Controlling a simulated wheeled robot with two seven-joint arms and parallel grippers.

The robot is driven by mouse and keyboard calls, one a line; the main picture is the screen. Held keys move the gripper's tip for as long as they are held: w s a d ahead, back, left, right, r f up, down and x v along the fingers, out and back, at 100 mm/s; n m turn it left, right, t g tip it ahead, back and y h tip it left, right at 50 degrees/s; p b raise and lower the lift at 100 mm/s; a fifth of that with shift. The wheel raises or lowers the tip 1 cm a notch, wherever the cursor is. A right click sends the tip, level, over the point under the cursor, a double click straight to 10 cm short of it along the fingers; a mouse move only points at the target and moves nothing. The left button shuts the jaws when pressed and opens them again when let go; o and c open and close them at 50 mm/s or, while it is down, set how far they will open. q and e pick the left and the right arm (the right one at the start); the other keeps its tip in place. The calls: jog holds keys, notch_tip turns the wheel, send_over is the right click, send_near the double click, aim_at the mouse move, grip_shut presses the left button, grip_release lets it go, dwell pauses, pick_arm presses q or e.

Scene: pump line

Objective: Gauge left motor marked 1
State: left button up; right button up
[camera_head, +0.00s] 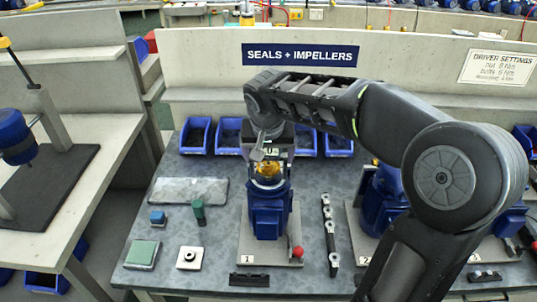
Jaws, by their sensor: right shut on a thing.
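The left motor (269,215) is a blue upright body on a grey plate (252,254) marked 1. A yellow-orange part (266,169) shows at its top. My right gripper (268,153) is directly above this top, shut on a small grey piece. The wrist and gripper hide most of the piece, so I cannot tell its shape or whether it touches the motor. A red ball knob (297,251) is at the plate's right front. My left gripper is out of view.
Blue bins (196,136) line the back. My right arm partly covers motor 2 (378,200).

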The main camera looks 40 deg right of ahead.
jog(key=shift+f, duration=0.1)
dwell(0.5)
jog(key=o, duration=1.6)
jog(key=shift+r+p, duration=2.75)
jog(key=shift+r, duration=1.75)
